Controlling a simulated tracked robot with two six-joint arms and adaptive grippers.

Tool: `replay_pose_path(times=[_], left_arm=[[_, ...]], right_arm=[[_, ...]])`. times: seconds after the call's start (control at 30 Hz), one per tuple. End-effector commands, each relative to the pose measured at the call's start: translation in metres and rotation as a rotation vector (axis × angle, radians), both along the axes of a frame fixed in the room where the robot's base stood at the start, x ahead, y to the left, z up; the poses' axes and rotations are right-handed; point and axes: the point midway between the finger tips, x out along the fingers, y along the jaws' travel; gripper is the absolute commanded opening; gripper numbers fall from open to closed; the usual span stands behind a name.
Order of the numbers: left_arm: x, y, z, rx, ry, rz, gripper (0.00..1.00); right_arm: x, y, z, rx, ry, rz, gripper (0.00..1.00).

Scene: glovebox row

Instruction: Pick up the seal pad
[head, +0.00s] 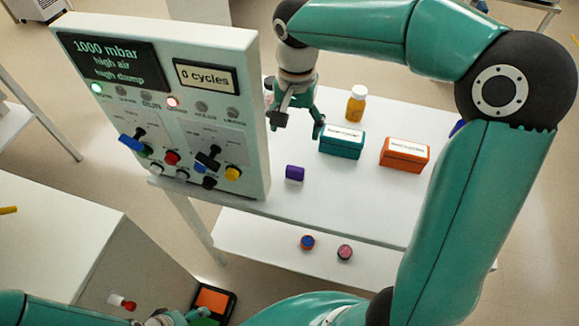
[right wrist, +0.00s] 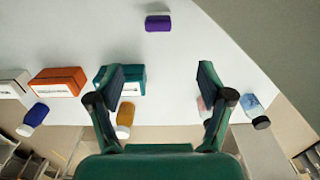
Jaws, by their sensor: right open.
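A small purple block (head: 295,174) lies on the white table in front of the panel; it may be the seal pad, but no label shows. It also shows in the right wrist view (right wrist: 158,23), at the top, beyond the fingertips. My right gripper (head: 299,122) is open and empty above the table, behind and apart from the purple block. Its two spread fingers also show in the right wrist view (right wrist: 162,76). My left gripper (head: 178,317) is only partly visible at the bottom edge, and its jaws are not clear.
A teal box (head: 341,147), an orange box (head: 404,157) and an amber bottle (head: 356,104) stand right of the right gripper. The control panel (head: 165,105) rises at left. Two small round items lie on the lower shelf (head: 285,237). Bare tabletop surrounds the purple block.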

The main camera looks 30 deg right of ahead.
Motion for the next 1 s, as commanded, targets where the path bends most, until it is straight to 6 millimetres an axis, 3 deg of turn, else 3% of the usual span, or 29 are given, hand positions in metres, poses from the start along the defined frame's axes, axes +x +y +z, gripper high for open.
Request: replay_pose_path(times=[0.4, 0.77, 1.0], left_arm=[[0.0, 0.0, 0.003, 0.0, 0.001, 0.0, 0.72], [0.0, 0.0, 0.008, 0.0, 0.001, 0.0, 0.72], [0.0, 0.0, 0.017, 0.0, 0.001, 0.0, 0.72]], right_arm=[[-0.004, -0.004, -0.084, 0.001, 0.006, -0.009, 0.79], [-0.004, -0.002, -0.112, 0.001, 0.005, -0.009, 0.79], [-0.005, 0.0, -0.145, 0.0, 0.006, -0.011, 0.79]])
